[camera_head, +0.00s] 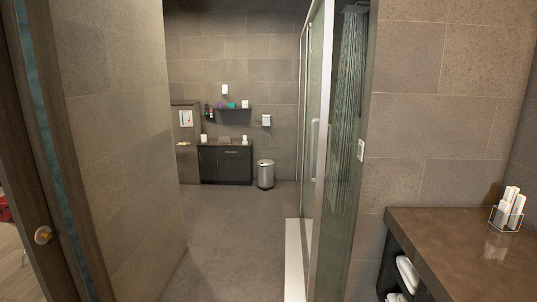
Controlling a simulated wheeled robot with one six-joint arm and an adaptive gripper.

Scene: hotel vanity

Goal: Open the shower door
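The glass shower door (312,110) stands to the right of the middle, seen at a steep angle in its metal frame. It looks shut, but the angle makes this hard to be sure of. A vertical metal handle (315,148) is on its outer face at about mid height. Behind the glass, water streams (350,75) fall from a shower head. My gripper is not in this view.
A white shower sill (294,262) runs along the floor. Open grey floor (232,232) lies left of it. A brown counter (455,240) is at right, a stone wall (125,150) at left. A bin (265,174) and dark cabinet (225,165) stand at the back.

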